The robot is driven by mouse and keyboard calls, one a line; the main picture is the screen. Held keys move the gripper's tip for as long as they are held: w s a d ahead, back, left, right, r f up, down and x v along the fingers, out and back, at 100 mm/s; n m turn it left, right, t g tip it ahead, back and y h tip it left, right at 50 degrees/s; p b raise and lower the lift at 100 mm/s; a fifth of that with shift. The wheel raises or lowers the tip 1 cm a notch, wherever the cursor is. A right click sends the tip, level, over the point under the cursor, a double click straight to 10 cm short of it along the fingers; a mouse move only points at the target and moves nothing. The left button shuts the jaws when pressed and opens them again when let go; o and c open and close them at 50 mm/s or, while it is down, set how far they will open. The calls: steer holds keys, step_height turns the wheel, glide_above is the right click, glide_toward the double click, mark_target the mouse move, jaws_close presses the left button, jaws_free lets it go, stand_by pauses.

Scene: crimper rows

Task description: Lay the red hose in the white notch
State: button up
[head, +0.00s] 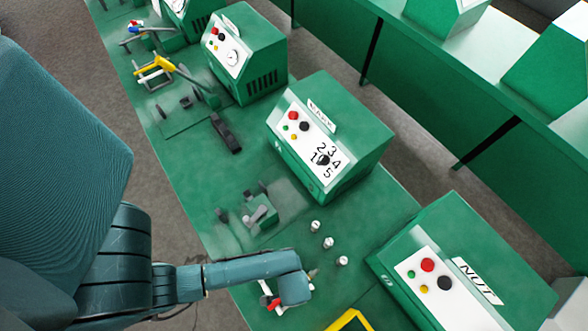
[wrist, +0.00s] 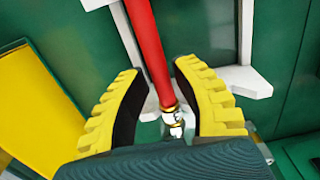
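The red hose (wrist: 150,45) runs from the top of the wrist view down between the two yellow-padded fingers of my gripper (wrist: 160,78). Its lower end has a silver fitting with brass-coloured rings (wrist: 174,122). The fingers stand apart, with a clear gap on the hose's right side. The white notch piece (wrist: 246,45) shows behind the hose as two upright strips with ledges; the hose crosses near the left strip. I cannot tell whether hose and notch touch. In the head view my gripper (head: 291,289) largely covers this spot; a bit of red hose (head: 273,303) shows beside it.
A yellow-edged part (head: 350,321) lies close to the right of my gripper. Several silver fittings (head: 328,243) stand on the green bench behind it. The NUT box (head: 465,265) and the numbered box (head: 330,135) flank this area. A grey clamp (head: 262,212) sits farther back.

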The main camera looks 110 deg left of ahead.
steer(key=shift+o, duration=0.7)
step_height(320, 180, up, 12)
stand_by(0.4)
